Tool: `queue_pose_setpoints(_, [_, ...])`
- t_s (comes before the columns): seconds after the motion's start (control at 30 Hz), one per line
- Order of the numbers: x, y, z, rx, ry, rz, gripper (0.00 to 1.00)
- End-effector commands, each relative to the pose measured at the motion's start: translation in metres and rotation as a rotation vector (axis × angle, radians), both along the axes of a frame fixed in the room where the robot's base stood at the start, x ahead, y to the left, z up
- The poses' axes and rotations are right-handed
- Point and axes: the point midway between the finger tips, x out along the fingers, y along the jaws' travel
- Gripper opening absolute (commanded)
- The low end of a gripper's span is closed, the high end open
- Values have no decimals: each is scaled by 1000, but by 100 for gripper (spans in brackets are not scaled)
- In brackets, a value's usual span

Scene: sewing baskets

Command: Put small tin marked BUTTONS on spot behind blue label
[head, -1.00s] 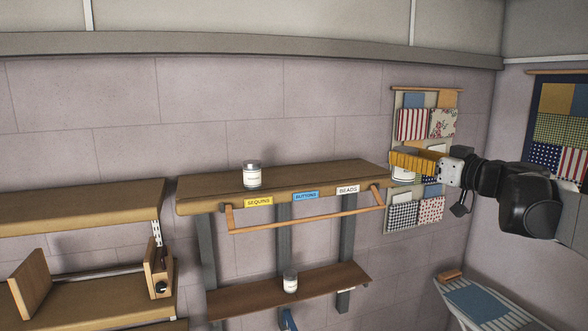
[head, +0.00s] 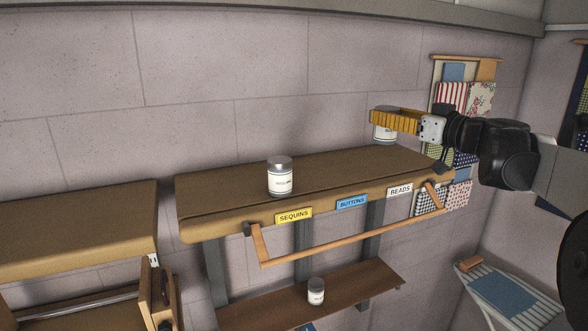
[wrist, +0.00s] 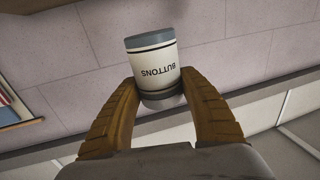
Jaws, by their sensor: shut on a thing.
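My gripper (head: 396,121) is shut on the small tin marked BUTTONS (wrist: 155,64), which has a white body and a grey lid. In the head view the tin (head: 382,133) is partly hidden behind my fingers, above the right end of the upper wooden shelf. The blue BUTTONS label (head: 352,202) is on the shelf's front edge, between the yellow SEQUINS label (head: 294,215) and the white BEADS label (head: 399,190). The shelf top behind the blue label (head: 335,178) is bare.
A similar white tin (head: 280,178) stands on the upper shelf (head: 220,200) behind the yellow label. Another small tin (head: 316,292) stands on the lower shelf (head: 260,316). A wooden rail (head: 350,240) hangs below the upper shelf's front. Fabric pockets (head: 465,97) hang on the wall at right.

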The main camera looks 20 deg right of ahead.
Motion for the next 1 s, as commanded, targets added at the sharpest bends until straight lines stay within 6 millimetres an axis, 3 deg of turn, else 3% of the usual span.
queue_pose_setpoints(0.3, [34,66,-40,0,0,8,14])
queue_pose_setpoints(0.47, [48,90,-58,0,0,5,14])
queue_pose_setpoints(0.6, [53,99,-66,0,0,3,14])
queue_pose_setpoints(0.9, [53,98,-103,0,0,1,14])
queue_pose_setpoints(1.0, [53,99,-107,0,0,1,14])
